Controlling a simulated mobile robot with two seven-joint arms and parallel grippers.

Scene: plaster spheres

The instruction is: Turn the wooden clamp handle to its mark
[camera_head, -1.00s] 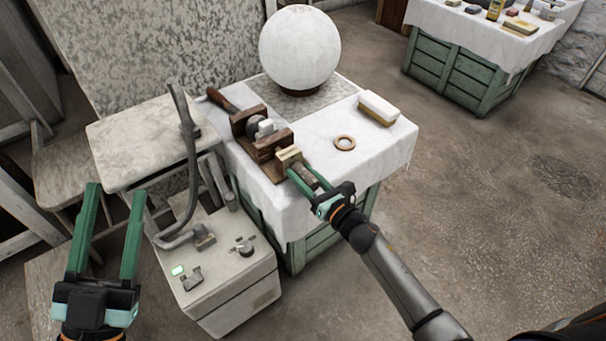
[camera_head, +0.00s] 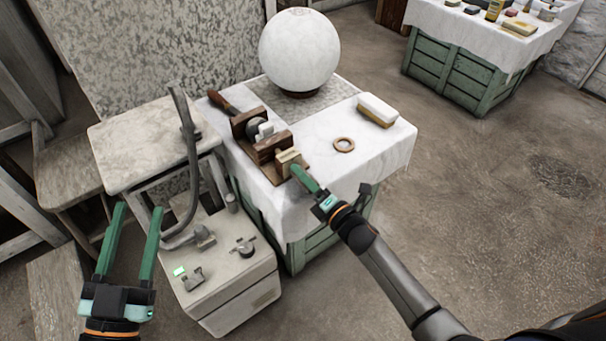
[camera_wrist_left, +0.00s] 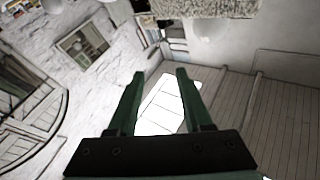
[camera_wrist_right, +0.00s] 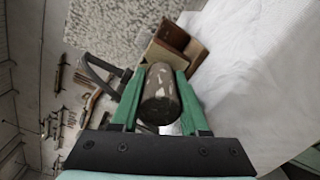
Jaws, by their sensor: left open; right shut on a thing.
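The wooden clamp (camera_head: 270,148) stands on the white-clothed table, with brown blocks and a pale front block (camera_head: 290,160). Its handle (camera_wrist_right: 160,95), a worn grey-brown cylinder, shows end-on in the right wrist view. My right gripper (camera_head: 297,170) is shut on the handle at the clamp's front end, one finger along each side of it. In the head view the green fingers overlap and hide most of the handle. I cannot make out the mark. My left gripper (camera_head: 137,210) is open and empty at the lower left, away from the clamp.
A large white sphere (camera_head: 299,52) stands at the table's back. A grey box (camera_head: 235,270) with fittings and a curved dark lever (camera_head: 190,160) stand between the left gripper and the table.

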